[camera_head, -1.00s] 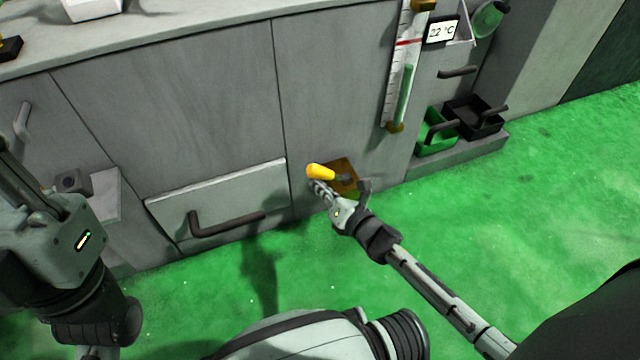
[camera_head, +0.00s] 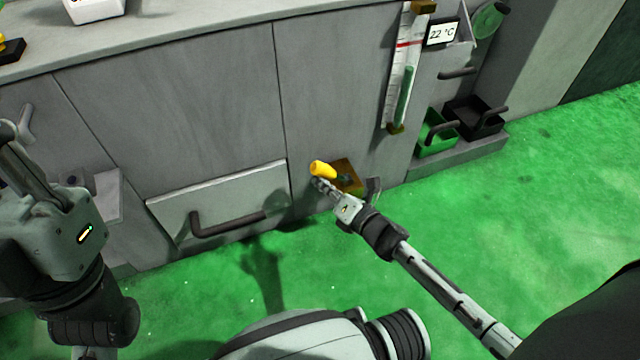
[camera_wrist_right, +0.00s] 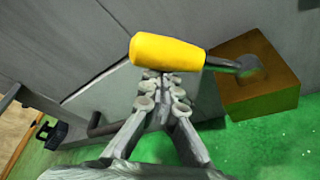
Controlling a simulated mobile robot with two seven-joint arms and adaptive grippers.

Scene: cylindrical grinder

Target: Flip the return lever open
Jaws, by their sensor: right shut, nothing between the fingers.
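The return lever has a yellow grip (camera_head: 322,170) on a short metal arm, mounted on a brown block (camera_head: 347,176) low on the grey cabinet front. In the right wrist view the yellow grip (camera_wrist_right: 168,51) lies across the picture just beyond my fingertips, with the brown block (camera_wrist_right: 262,90) to its right. My right gripper (camera_head: 320,184) is shut and empty, its tips close under the yellow grip; whether they touch it I cannot tell. It also shows in the right wrist view (camera_wrist_right: 162,88).
A drawer front (camera_head: 220,200) with a dark handle (camera_head: 228,223) is left of the lever. A level gauge (camera_head: 404,75), a green bin (camera_head: 436,132) and a black bin (camera_head: 474,117) are to the right. The green floor in front is free.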

